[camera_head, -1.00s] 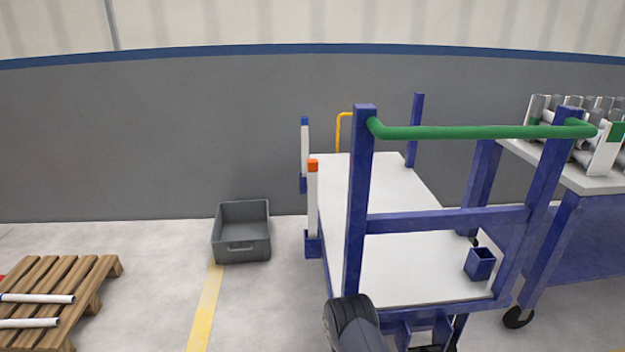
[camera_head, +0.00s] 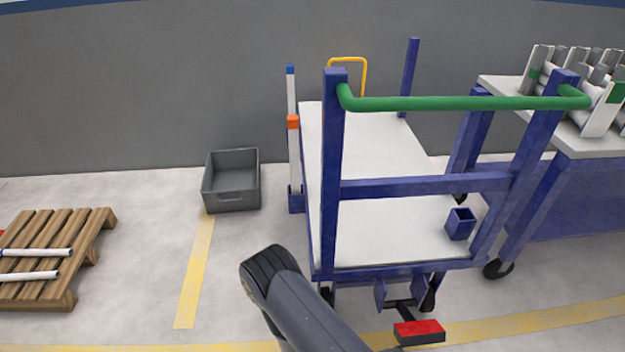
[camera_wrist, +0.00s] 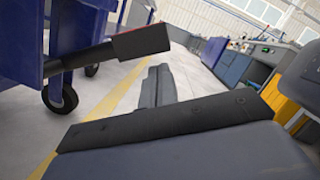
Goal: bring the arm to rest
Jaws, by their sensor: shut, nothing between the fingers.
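In the wrist view my gripper (camera_wrist: 158,72) shows its dark fingers together, pointing away over the pale floor, with nothing between them. In the head view a dark grey link of my arm (camera_head: 310,318) rises from the bottom edge in front of the blue trolley (camera_head: 332,200). The gripper itself cannot be made out there. In the wrist view a dark pedal-like bar with a red top (camera_wrist: 140,41) sticks out from the trolley to the upper left of the fingers, apart from them in the picture.
Two upright pipes, one blue-capped (camera_head: 291,92) and one orange-capped (camera_head: 294,155), stand at the trolley's left side. A grey crate (camera_head: 232,199) and a wooden pallet (camera_head: 85,245) bearing white pipes are left. A table (camera_head: 500,91) with several pipes is right.

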